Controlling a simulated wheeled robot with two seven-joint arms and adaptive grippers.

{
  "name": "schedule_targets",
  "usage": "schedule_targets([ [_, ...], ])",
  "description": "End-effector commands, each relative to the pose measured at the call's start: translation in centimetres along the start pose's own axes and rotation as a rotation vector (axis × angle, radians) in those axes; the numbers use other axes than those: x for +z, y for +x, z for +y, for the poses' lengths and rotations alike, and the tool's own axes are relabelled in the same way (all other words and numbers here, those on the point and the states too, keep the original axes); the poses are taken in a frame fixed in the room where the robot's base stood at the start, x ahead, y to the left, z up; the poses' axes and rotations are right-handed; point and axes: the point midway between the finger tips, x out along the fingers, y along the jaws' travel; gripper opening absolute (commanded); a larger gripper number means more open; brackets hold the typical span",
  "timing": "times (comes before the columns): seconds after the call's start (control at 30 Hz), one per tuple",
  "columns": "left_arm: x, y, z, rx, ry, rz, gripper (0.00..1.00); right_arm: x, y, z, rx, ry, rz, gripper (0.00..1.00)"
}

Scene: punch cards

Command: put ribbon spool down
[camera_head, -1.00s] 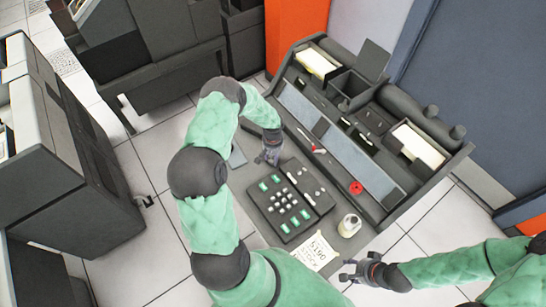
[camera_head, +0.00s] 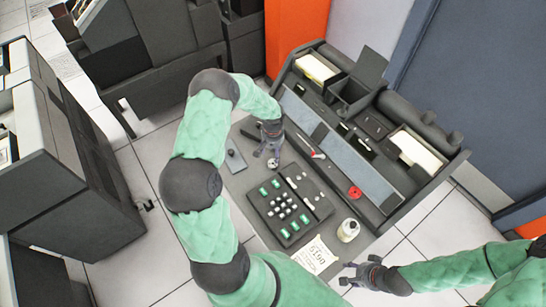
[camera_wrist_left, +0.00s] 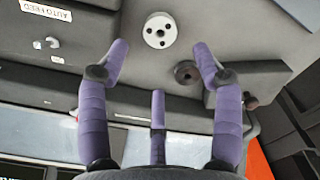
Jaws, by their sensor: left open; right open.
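A small pale disc with a dark centre hole and small holes around it, which looks like the ribbon spool (camera_wrist_left: 160,30), lies flat on the grey desk top in the left wrist view. It also shows in the head view (camera_head: 272,163), just below my left gripper (camera_head: 268,150). My left gripper's purple fingers (camera_wrist_left: 160,65) are spread open and empty, with the disc just past the tips. Whether any finger touches it I cannot tell. My right gripper (camera_head: 350,274) is open and empty near the desk's front right corner.
The console (camera_head: 335,140) rises behind.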

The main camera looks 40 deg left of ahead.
Motion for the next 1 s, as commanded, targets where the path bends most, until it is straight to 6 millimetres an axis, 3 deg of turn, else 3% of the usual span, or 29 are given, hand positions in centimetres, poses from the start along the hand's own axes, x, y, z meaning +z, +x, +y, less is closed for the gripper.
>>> schedule_targets([
  [0.1,0.0,-2.1,0.0,0.000,0.000,0.001,0.66,0.0,-0.3,-0.1,0.000,0.000,0.000,0.47],
  [0.3,0.0,-3.8,0.0,-0.001,0.001,-0.001,0.66,0.0,-0.5,-0.2,0.000,0.000,0.000,0.47],
  [1.0,0.0,-4.0,0.0,-0.001,0.000,-0.001,0.66,0.0,-0.5,-0.2,0.000,0.000,0.000,0.47],
])
